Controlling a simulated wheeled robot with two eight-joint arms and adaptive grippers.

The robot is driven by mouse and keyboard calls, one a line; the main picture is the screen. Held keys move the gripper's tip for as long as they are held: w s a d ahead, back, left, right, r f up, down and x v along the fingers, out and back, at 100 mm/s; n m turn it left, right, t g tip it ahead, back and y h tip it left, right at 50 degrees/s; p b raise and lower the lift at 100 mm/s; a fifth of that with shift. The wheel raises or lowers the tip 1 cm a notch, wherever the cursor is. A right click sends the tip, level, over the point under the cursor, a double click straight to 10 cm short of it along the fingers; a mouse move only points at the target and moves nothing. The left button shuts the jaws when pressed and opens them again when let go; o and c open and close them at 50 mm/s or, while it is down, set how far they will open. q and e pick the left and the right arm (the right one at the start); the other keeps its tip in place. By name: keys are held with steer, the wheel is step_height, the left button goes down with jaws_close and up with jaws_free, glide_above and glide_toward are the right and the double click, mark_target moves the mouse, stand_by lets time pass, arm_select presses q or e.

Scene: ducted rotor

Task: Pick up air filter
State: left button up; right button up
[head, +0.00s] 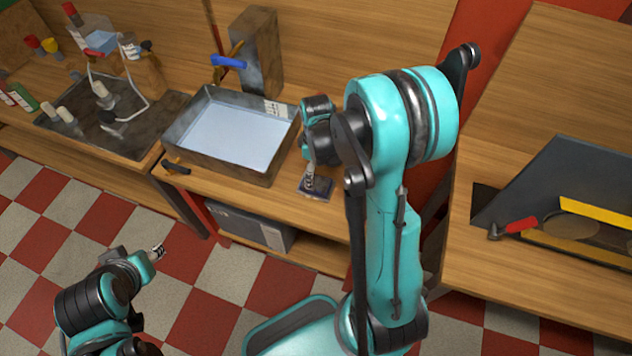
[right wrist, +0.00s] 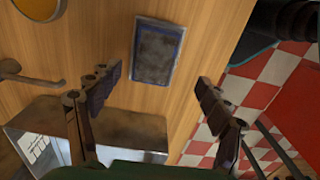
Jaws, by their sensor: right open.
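The air filter (head: 318,190) is a small dark flat rectangle with a pale bluish edge, lying on the wooden bench near its front edge. It also shows in the right wrist view (right wrist: 156,53), whole and uncovered, beyond the fingertips. My right gripper (head: 309,180) is above the filter and hides part of it in the head view. In the right wrist view the right gripper's fingers (right wrist: 157,88) are wide apart with nothing between them. My left gripper (head: 158,252) is over the checkered floor at lower left, away from the bench; its fingers are too small to judge.
A metal basin (head: 180,151) of bluish liquid stands left of the filter, with a grey block (head: 256,50) behind. A dark tray (head: 128,143) with several items is farther left. A grey box (head: 250,228) sits under the bench. Bare wood surrounds the filter.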

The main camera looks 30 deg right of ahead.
mark_target(316, 182)
steer(key=f, duration=0.2)
steer(key=f+b, duration=0.1)
steer(key=f, duration=0.1)
steer(key=f+b, duration=0.1)
steer(key=f, duration=0.2)
steer(key=shift+w+d, duration=0.25)
steer(key=shift+w, duration=0.15)
steer(key=shift+r, duration=0.1)
steer(key=c, duration=1.3)
